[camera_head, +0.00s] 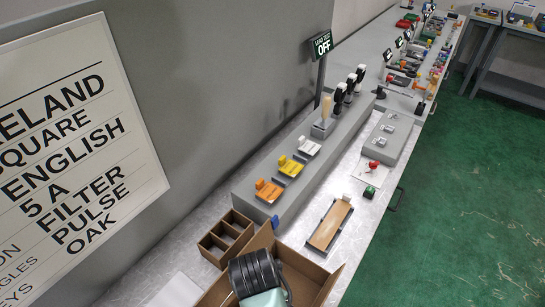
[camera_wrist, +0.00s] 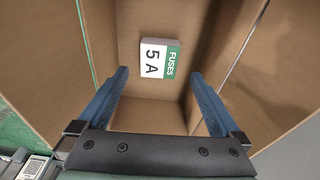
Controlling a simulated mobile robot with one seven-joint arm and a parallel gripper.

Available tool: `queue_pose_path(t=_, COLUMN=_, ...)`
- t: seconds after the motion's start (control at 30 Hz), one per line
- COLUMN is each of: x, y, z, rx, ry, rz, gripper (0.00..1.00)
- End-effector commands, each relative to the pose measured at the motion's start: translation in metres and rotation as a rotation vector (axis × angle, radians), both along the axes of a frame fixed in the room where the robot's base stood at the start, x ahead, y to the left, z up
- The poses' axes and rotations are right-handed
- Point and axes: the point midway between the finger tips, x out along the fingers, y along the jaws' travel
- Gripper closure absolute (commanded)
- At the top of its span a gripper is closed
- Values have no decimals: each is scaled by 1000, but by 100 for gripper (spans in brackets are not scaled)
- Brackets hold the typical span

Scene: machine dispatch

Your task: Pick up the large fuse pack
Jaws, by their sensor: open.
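A white fuse pack (camera_wrist: 159,58) with a green edge strip, printed "FUSES" and "5 A", lies inside an open cardboard box (camera_wrist: 240,95) in the wrist view. My gripper (camera_wrist: 159,75) is open, its two blue fingers apart and nothing held. The fingers point into the box, with the pack in line with the gap between them and beyond the fingertips. No contact shows. Only one pack is visible, so I cannot compare sizes. In the head view the cardboard box (camera_head: 330,282) is at the bottom, and my arm hides its inside.
A brown divided tray (camera_head: 213,247) stands left of the box. A board with a tan panel (camera_head: 329,224) lies behind it on the bench. A grey ledge carries orange (camera_head: 268,191), yellow (camera_head: 291,166) and white switches (camera_head: 308,147). A wall sign lists "5 A". Green floor lies right.

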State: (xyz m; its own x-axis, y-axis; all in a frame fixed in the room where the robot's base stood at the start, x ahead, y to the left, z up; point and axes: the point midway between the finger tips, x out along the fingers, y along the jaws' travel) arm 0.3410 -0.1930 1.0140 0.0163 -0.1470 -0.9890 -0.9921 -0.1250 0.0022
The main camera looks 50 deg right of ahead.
Motion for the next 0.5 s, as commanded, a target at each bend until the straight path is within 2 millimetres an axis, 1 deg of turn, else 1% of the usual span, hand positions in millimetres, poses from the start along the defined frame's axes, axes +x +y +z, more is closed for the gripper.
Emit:
queue_pose_path(t=0.03, x=0, y=-1, z=-8, rx=2, ry=3, rz=0, gripper=0)
queue_pose_path(t=0.1, x=0, y=-2, z=-16, rx=1, ry=1, rz=1, gripper=0)
queue_pose_path(t=0.37, x=-1, y=-6, z=-33, rx=2, ry=1, rz=1, gripper=0)
queue_pose_path(t=0.5, x=-2, y=-11, z=-51, rx=2, ry=1, rz=2, gripper=0)
